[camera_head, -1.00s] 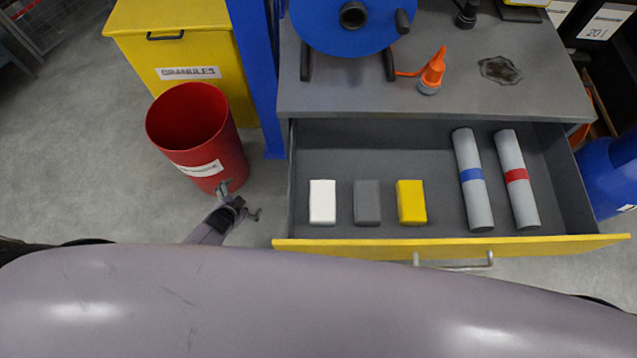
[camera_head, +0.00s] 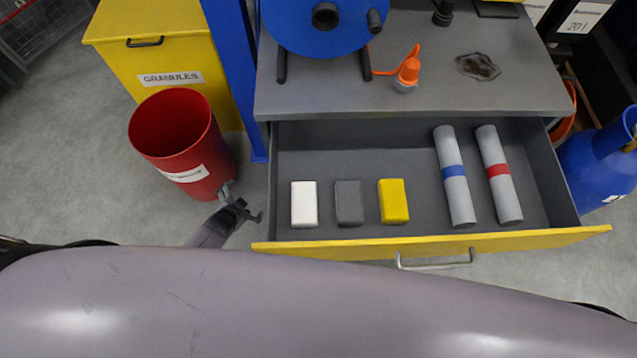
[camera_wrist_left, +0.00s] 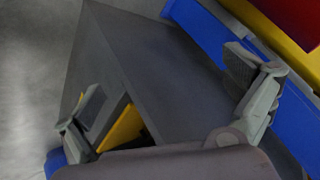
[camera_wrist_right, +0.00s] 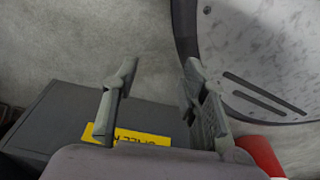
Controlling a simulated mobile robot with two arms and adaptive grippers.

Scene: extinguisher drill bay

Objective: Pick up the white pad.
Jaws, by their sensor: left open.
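The white pad (camera_head: 304,204) lies in the open drawer (camera_head: 350,160), at the left end of a row of pads near the front. A grey pad (camera_head: 349,203) and a yellow pad (camera_head: 393,201) lie to its right. My left gripper (camera_head: 243,205) is open and empty, outside the drawer and left of the white pad, close to the red bin. The left wrist view shows its spread fingers (camera_wrist_left: 170,95) facing grey panels, with no pad visible. My right gripper (camera_wrist_right: 158,95) shows only in its own wrist view, with its fingers apart and nothing between them.
The red bin (camera_head: 180,140) and a blue post (camera_head: 235,75) stand left of the drawer. Two grey rolls (camera_head: 455,180) (camera_head: 499,175) lie at the drawer's right. Its yellow front edge (camera_head: 430,245) bounds it. A grey box with a yellow label (camera_wrist_right: 130,135) is below my right gripper.

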